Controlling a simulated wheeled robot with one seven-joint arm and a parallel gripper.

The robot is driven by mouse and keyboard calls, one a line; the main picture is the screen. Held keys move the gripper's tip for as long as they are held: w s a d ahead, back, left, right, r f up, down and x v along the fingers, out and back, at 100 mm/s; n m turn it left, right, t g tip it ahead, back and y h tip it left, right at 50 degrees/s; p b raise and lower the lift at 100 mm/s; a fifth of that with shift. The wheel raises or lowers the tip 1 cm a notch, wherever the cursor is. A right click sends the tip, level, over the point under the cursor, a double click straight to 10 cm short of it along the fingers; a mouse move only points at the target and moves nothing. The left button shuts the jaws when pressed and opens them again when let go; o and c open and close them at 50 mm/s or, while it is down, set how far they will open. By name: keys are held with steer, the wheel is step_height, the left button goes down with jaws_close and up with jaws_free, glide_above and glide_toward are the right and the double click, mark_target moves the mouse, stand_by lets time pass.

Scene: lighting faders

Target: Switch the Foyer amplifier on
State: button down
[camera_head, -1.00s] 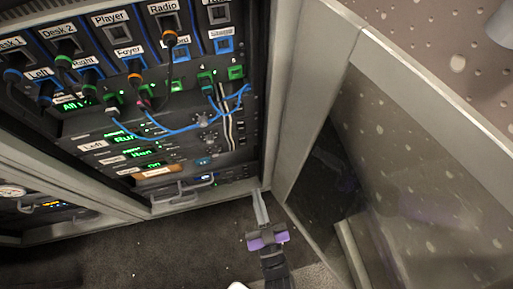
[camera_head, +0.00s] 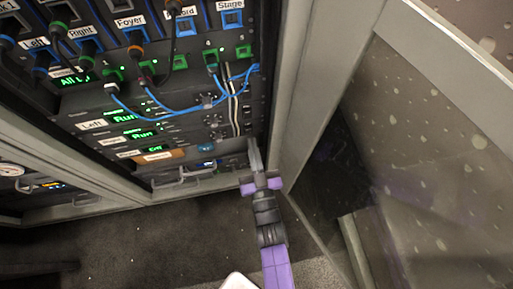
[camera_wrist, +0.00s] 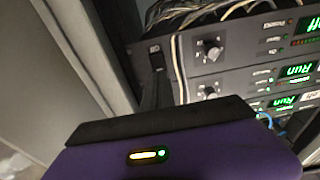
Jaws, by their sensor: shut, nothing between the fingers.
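Three amplifiers with green displays are stacked low in the rack. The upper two read "Run"; the lowest amplifier (camera_head: 155,148) seems to read "Off". Its label is too small to read, so I cannot confirm it is Foyer. A dark switch (camera_wrist: 157,58) sits at the panel's left end under a small label. My gripper (camera_head: 253,147) is shut and empty at the rack's right edge. In the wrist view its fingers reach the switch; I cannot tell whether they touch.
Blue patch cables (camera_head: 185,108) hang across the panels above. A metal handle (camera_head: 183,177) projects low on the rack. The rack's right post (camera_head: 290,100) and an open glass door (camera_head: 440,130) stand close to the right of my arm.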

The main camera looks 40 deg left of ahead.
mark_target(248, 125)
steer(key=shift+b+x, duration=0.3)
steer(key=shift+x, duration=1)
steer(key=shift+a, duration=0.1)
steer(key=shift+w+a+r, duration=0.25)
steer(key=shift+r, duration=0.2)
steer(key=shift+f, duration=0.15)
